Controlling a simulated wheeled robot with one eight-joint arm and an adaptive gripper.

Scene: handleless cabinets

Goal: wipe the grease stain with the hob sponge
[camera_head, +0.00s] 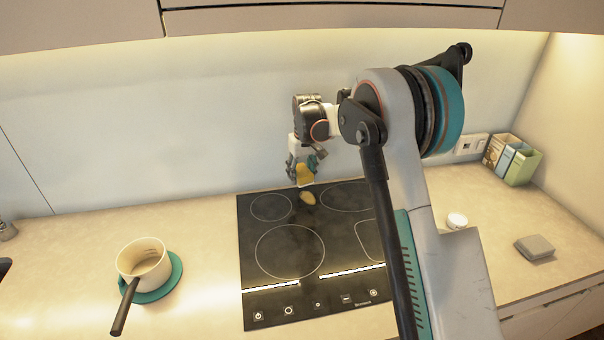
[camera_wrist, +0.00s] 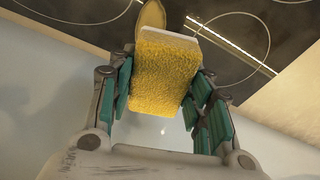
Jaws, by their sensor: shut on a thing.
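The yellow sponge (camera_head: 304,174) is held in my gripper (camera_head: 304,163), above the back edge of the black hob (camera_head: 334,232). In the wrist view the sponge (camera_wrist: 165,68) sits between the teal-padded fingers of my gripper (camera_wrist: 160,95), with a white layer at its far edge. The fingers are shut on it. A yellowish-brown oval patch, which looks like the grease stain (camera_head: 308,198), lies on the hob just below the sponge near the back. The stain (camera_wrist: 152,14) shows beyond the sponge in the wrist view, partly hidden by it. Sponge and stain appear apart.
A white pot (camera_head: 141,254) with a dark handle stands on a teal round mat (camera_head: 165,286) left of the hob. Cartons (camera_head: 511,160), a small white round item (camera_head: 457,220) and a grey block (camera_head: 535,247) are at right. The wall is close behind my gripper.

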